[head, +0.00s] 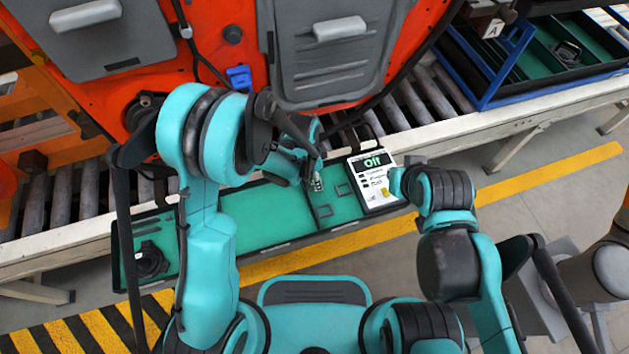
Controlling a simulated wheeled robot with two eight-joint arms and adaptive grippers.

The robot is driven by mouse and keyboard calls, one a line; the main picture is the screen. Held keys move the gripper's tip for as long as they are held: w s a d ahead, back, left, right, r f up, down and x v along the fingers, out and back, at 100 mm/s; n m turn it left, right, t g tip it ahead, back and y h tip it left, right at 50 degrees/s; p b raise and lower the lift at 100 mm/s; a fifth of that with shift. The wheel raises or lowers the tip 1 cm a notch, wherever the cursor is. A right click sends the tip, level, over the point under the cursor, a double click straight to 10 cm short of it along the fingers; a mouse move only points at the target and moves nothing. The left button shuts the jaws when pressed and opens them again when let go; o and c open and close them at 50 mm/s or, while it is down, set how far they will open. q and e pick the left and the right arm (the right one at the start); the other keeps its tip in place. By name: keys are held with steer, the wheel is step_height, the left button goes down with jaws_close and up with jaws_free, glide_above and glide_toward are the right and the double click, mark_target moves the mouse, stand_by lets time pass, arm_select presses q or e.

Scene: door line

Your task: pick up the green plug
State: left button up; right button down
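My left gripper (316,183) points down over the green-topped tray (270,216), between its centre and the white tester box. Its fingers are small and dark here, and I cannot tell whether they are open or hold the small greyish piece at their tips. I cannot make out a green plug; green on the green tray is hard to separate, and my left arm covers part of it. My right arm reaches in from the right and ends beside the tester box (373,181); its gripper fingers do not show.
Dark outlined holders (344,188) sit on the tray near my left gripper. An orange door (180,60) with grey panels and a blue connector (239,77) stands behind, over a roller conveyor (425,95). A blue-framed crate (520,60) is at the upper right.

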arm_select(q)
steer(key=shift+r, duration=0.1)
steer(key=shift+c, duration=0.6)
steer(key=c, duration=0.9)
steer(key=shift+r+p, duration=0.35)
steer(key=shift+r, duration=0.2)
steer(key=r+p, duration=0.1)
steer(key=r, duration=0.1)
steer(key=d+r+p, duration=0.1)
steer(key=r, duration=0.1)
steer(key=shift+w, duration=0.15)
steer(key=w+d+r+p, duration=0.3)
steer(key=d+r, duration=0.3)
steer(key=d, duration=0.4)
steer(key=shift+w, duration=0.35)
steer(key=shift+a, duration=0.1)
jaws_close()
